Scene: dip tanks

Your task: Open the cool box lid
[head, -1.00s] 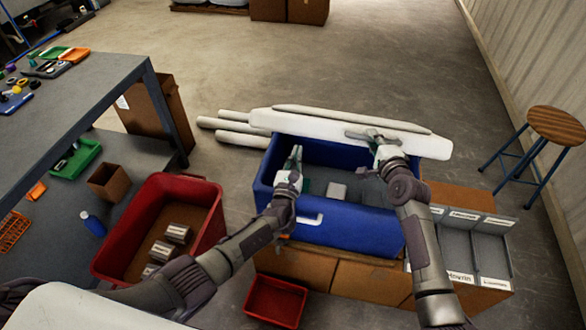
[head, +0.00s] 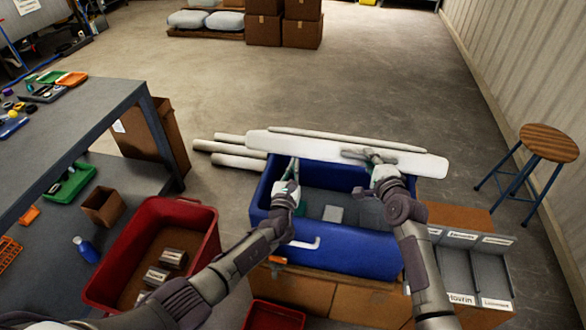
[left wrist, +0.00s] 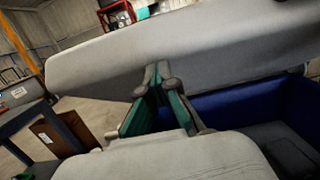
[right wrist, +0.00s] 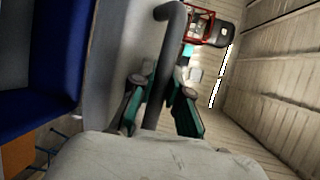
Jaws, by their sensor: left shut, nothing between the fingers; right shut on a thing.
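The blue cool box (head: 345,248) stands in the middle of the head view. Its white lid (head: 345,153) stands raised along the far edge, and the inside of the box shows, with grey items in it. My right gripper (head: 372,160) is at the lid, shut on the grey lid handle (right wrist: 165,65), which shows between its fingers in the right wrist view. My left gripper (head: 292,170) is shut and empty over the left part of the box. In the left wrist view the left fingertips (left wrist: 158,75) are close to the lid; I cannot tell if they touch.
A red bin (head: 205,215) with several small blocks is at the left, beside a grey workbench (head: 85,115). Grey sorting trays (head: 475,265) and a stool (head: 550,145) are at the right.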

